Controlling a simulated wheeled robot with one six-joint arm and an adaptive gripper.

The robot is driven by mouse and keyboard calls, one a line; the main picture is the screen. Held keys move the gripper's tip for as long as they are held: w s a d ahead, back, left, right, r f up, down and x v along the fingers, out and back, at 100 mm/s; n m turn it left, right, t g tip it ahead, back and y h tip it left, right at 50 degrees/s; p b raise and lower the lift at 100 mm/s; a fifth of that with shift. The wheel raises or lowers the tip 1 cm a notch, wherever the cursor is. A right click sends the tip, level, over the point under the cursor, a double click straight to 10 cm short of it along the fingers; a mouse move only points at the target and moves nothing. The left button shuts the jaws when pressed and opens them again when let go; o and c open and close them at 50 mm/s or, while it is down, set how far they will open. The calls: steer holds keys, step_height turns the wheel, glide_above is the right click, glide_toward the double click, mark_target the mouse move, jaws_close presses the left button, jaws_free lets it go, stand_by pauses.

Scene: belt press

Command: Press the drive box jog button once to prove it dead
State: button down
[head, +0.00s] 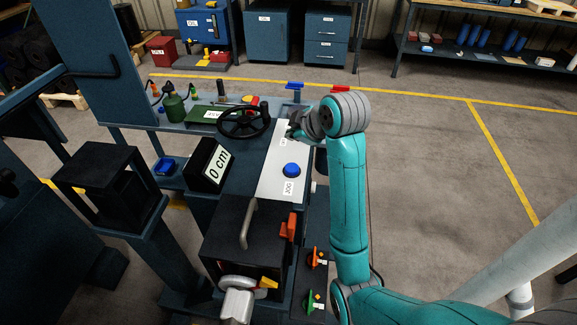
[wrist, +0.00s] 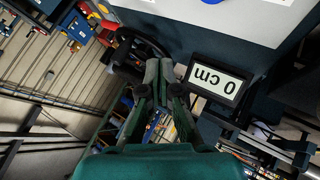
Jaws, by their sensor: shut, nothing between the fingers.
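The blue round jog button (head: 291,170) sits on a pale panel (head: 262,190) with a "JOG" label (head: 288,187) just in front of it. In the wrist view only the edge of the blue button (wrist: 238,1) shows at the top, on the pale panel (wrist: 270,20). My gripper (head: 294,131) is at the far part of the panel, beyond the button and apart from it. In the wrist view my gripper (wrist: 159,68) is shut and empty, its fingers together.
A black handwheel (head: 243,122) stands left of my gripper. A "0 cm" display (head: 210,165) is left of the panel. A black box with a grey handle (head: 245,225) stands in front, with orange and green knobs (head: 312,300) nearby. Open floor lies to the right.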

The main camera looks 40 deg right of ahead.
mark_target(289, 164)
steer(key=shift+f, duration=4.4)
steer(key=shift+f, duration=0.1)
steer(key=shift+f, duration=0.3)
steer(key=shift+f, duration=0.55)
steer(key=shift+r, duration=0.95)
steer(key=shift+r, duration=2.5)
